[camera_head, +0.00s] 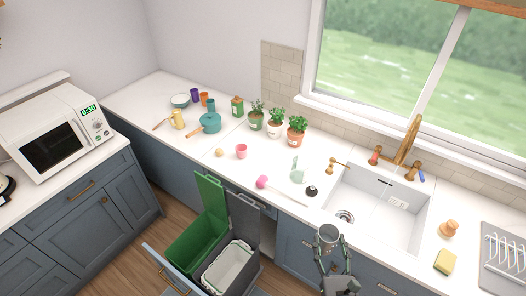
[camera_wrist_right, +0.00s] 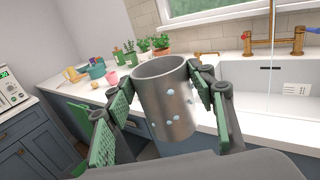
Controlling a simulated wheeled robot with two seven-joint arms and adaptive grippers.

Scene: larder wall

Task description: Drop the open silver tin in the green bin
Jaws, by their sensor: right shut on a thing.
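An open silver tin (camera_wrist_right: 166,105) is upright between the fingers of my right gripper (camera_wrist_right: 160,112), which is shut on it. In the head view the tin (camera_head: 329,235) and my right gripper (camera_head: 330,244) are in front of the counter edge, below the sink. The tin's open top shows; its bottom is hidden in the head view. The green bin (camera_head: 192,246) stands in a pulled-out drawer at the lower left, its green lid (camera_head: 211,196) raised. My right gripper is well to the right of it. My left gripper is not in view.
A grey bin (camera_head: 216,278) with a white liner sits right beside the green bin, its grey lid (camera_head: 244,218) raised. The counter (camera_head: 285,195) holds a pink brush, a plunger, cups and potted plants. The sink (camera_head: 375,210) lies behind the tin.

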